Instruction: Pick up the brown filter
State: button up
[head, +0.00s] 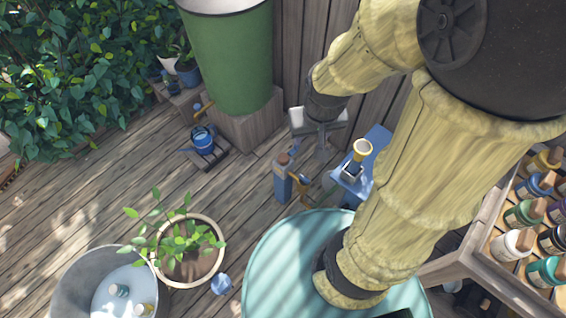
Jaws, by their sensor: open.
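My gripper (321,150) hangs from the dark wrist in the upper middle, seen from above, with its pale grey body over the wooden deck. Its jaws are open, and I see nothing held between them. I cannot tell for sure which thing is the brown filter. A small brown-gold piece (301,186) lies below my gripper, beside a blue bottle (283,182) with a brownish top. A round gold-rimmed piece (362,149) sits on a blue stand (377,140) to the right of my gripper. Neither is touched by the gripper, as far as I can see.
A green barrel (232,60) stands on a wooden block behind. A potted plant (190,250) and a metal tub (72,284) stand at the lower left. A shelf (478,245) of several paint bottles is at the right. The deck (110,185) at left is mostly clear.

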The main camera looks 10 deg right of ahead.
jog(key=o, duration=0.4)
jog(key=shift+w+f, duration=0.15)
jog(key=shift+f, duration=0.2)
jog(key=shift+c, duration=0.2)
jog(key=shift+o, duration=0.8)
jog(key=w+a+f+t+b, duration=0.1)
jog(key=w+f+b, duration=0.2)
jog(key=f+b, duration=0.2)
jog(key=w+a+f+m+t+b, duration=0.1)
jog(key=w+f+t+b, duration=0.1)
jog(key=f+b, duration=0.4)
jog(key=w+a+f+t+b, duration=0.1)
jog(key=w+f+b, duration=0.4)
jog(key=f, duration=0.5)
jog(key=shift+a+m+b, duration=0.35)
jog(key=shift+a+m, duration=0.05)
jog(key=shift+a, duration=0.15)
jog(key=w+f+m+t+h+b, duration=0.1)
jog(key=f+t+b, duration=0.4)
jog(key=f+b, duration=1.2)
jog(key=w+a+f+t+h+b, duration=0.1)
jog(key=f+t+h+b, duration=0.3)
jog(key=f+b, duration=1.3)
notch_tip(320, 180, down, 3)
jog(key=shift+w+f+m+t+h, duration=0.1)
jog(key=shift+w+m+t+h, duration=0.25)
jog(key=shift+w+t, duration=0.4)
jog(key=shift+s, duration=0.1)
